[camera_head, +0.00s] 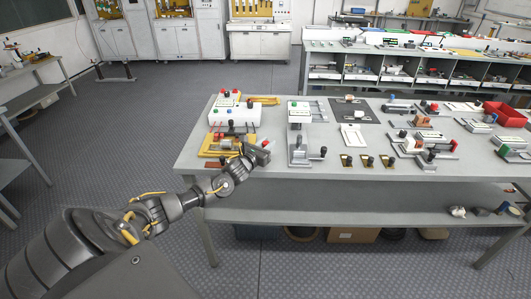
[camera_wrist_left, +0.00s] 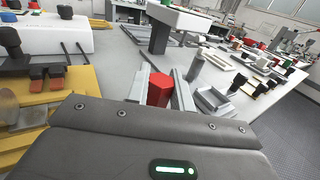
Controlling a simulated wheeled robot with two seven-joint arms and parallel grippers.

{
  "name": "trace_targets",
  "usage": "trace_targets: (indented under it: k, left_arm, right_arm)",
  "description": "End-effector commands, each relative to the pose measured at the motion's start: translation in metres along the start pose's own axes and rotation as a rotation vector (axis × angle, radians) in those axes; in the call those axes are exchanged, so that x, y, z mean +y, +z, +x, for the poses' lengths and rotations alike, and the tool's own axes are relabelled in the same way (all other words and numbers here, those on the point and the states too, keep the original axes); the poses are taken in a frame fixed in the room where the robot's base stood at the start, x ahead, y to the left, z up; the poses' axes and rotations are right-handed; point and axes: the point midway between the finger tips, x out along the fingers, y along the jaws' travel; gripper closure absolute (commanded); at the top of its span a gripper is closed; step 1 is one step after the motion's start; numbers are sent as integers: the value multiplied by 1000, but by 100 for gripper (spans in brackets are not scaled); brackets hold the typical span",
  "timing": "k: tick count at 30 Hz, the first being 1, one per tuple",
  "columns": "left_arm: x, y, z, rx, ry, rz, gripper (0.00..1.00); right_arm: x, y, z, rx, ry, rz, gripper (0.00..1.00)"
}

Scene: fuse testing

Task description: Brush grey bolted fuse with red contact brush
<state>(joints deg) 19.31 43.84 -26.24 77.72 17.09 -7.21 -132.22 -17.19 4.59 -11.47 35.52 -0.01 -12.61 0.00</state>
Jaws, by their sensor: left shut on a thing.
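My left gripper (camera_head: 264,148) is over the left front of the table, just right of the yellow fixture (camera_head: 207,151). In the left wrist view its two fingers (camera_wrist_left: 160,77) are shut on a red block-like piece (camera_wrist_left: 158,91), which looks like the handle of the red contact brush. The brush's bristles are hidden. A grey cylinder (camera_head: 226,144), probably the grey bolted fuse, lies in the yellow fixture. It shows blurred and cut off at the left edge of the left wrist view (camera_wrist_left: 7,103). The gripper is apart from it. My right gripper is not in view.
A white box with coloured buttons (camera_head: 232,115) stands behind the yellow fixture. A grey stand with a black knob (camera_head: 304,155) is right of the gripper. Several small fixtures and a red bin (camera_head: 507,114) fill the right side. Bare tabletop (camera_head: 278,133) lies between.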

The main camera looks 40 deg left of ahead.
Motion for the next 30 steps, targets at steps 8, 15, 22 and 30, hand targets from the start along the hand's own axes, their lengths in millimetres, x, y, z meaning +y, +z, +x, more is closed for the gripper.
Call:
trace_targets:
  k: [8,15,22,30]
  left_arm:
    - [0,2,0,-1,0,0,100]
    - [0,18,0,-2,0,0,100]
    - [0,38,0,-2,-1,0,100]
    - [0,61,0,-1,1,0,100]
  right_arm:
    - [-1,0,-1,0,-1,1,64]
    - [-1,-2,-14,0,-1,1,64]
    - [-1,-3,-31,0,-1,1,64]
    - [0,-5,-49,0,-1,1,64]
